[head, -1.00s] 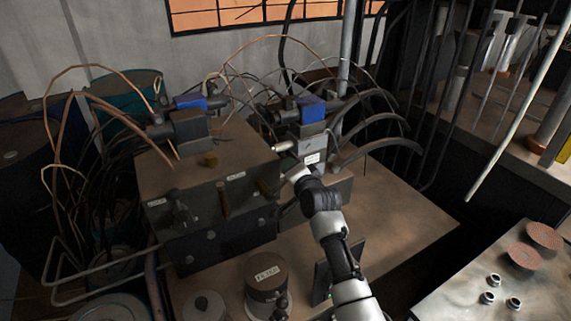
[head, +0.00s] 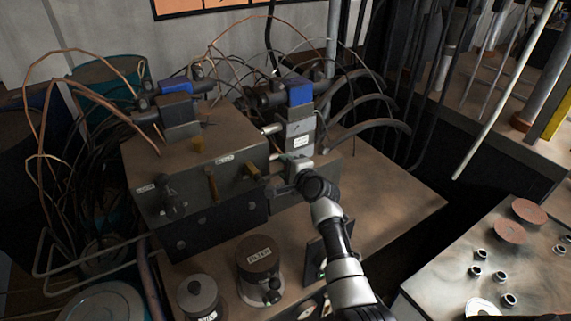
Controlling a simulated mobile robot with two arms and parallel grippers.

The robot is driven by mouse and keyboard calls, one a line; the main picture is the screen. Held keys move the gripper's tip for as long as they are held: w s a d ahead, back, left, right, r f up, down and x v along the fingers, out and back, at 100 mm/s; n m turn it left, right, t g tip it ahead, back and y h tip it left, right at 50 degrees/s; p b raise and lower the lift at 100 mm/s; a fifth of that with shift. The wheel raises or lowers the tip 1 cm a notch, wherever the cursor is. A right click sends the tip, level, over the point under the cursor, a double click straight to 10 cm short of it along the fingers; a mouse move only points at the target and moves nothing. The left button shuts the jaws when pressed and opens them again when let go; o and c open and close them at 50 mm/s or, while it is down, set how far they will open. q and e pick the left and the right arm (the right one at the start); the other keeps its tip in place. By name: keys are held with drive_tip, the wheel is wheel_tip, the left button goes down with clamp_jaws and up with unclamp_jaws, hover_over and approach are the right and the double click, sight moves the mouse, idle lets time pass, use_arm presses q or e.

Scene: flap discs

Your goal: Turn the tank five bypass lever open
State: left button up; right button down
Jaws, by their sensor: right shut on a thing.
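A brass lever (head: 250,172) lies slanted on the right part of the front face of the dark valve block (head: 232,140). A second brass lever (head: 212,185) hangs upright to its left. The labels on the block are too small to read, so I cannot tell which lever belongs to tank five. My right gripper (head: 274,187) is at the block's front right corner, beside the slanted lever's right end. It is shut on a small part there, apparently this lever; the fingers and wrist hide the contact. My left gripper is not in view.
A labelled dark canister (head: 259,261) and a smaller lidded one (head: 198,294) stand in front of the block. Blue-capped valves (head: 299,92) and hoses crowd behind it. At right, a bench (head: 450,278) carries reddish discs (head: 529,211) and several small metal fittings.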

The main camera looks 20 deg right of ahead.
drive_tip(key=shift+f, duration=0.25)
drive_tip(key=c, duration=1.2)
unclamp_jaws()
drive_tip(key=o, duration=0.4)
drive_tip(key=shift+r, duration=0.1)
drive_tip(key=b+v, duration=0.1)
drive_tip(key=v, duration=1)
